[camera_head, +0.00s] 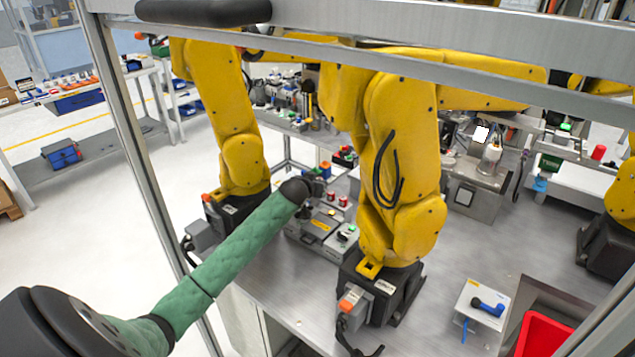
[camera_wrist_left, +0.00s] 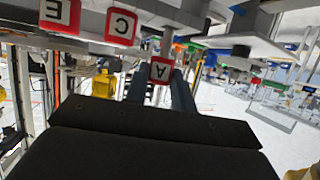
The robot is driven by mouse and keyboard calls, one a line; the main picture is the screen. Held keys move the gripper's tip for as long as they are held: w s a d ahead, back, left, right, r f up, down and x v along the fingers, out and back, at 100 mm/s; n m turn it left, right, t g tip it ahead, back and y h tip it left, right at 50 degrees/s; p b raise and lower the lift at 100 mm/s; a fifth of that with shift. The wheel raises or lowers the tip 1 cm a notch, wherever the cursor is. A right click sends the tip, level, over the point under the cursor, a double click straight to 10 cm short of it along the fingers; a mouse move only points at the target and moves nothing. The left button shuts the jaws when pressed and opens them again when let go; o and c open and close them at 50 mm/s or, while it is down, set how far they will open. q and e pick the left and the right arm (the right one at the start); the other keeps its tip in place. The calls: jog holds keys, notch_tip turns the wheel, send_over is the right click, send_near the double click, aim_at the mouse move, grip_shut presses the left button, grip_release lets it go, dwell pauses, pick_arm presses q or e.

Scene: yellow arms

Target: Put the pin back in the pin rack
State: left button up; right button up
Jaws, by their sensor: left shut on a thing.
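In the left wrist view, which looks upside down, my left gripper (camera_wrist_left: 160,80) is shut on a red-and-white pin marked A (camera_wrist_left: 161,69), held between its two dark fingers. Two similar pins, marked C (camera_wrist_left: 121,26) and E (camera_wrist_left: 58,13), show at the upper left, apart from the held one. In the head view my green-sleeved left arm reaches to the bench, and its gripper (camera_head: 316,186) is small and partly hidden behind the dark wrist. Two small red pins (camera_head: 337,200) stand just right of it. I cannot make out the rack's outline clearly. My right gripper is not in view.
Yellow robot arms (camera_head: 396,150) stand on the metal bench close to the right of my left arm, another (camera_head: 236,130) behind it. Grey boxes (camera_head: 325,232) sit below the gripper. A metal frame post (camera_head: 135,150) stands left. A red bin (camera_head: 541,335) is at lower right.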

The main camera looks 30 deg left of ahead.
pick_arm(q)
jog(key=shift+f, duration=0.85)
jog(key=shift+s+f+b, duration=0.1)
jog(key=shift+f+b, duration=0.2)
jog(key=shift+b, duration=0.05)
